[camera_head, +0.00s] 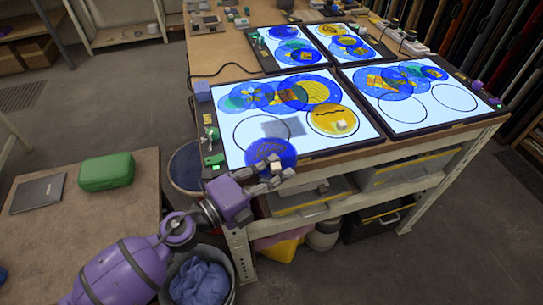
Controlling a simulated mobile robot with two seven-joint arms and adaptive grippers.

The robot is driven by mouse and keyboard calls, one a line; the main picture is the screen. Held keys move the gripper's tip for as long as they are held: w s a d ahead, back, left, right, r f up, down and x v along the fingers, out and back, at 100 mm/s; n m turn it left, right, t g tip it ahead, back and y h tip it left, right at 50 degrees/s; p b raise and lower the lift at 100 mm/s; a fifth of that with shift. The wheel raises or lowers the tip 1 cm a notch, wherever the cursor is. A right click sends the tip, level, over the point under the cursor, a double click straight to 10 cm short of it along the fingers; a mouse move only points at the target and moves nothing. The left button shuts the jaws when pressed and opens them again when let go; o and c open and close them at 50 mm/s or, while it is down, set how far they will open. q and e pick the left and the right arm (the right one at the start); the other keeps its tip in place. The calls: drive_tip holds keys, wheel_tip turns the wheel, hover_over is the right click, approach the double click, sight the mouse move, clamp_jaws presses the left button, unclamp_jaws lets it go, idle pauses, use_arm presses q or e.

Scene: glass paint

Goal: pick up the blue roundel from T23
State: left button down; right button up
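A blue roundel (270,149) with darker markings shows at the front edge of the near left light panel (240,159). My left gripper (271,169) reaches in from the lower left, its grey fingers at the roundel's near rim and covering part of it. I cannot tell whether the fingers are closed on the roundel or only beside it. No readable T23 label shows. My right gripper is not in view.
An amber roundel (325,115) with a small pale block (341,126) lies to the right. Overlapping blue roundels (240,98) lie farther back. A second panel (430,116) has empty circle outlines. A green case (106,171) sits on the left table.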

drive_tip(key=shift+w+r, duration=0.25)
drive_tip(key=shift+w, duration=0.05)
use_arm(q)
drive_tip(key=shift+r, duration=0.15)
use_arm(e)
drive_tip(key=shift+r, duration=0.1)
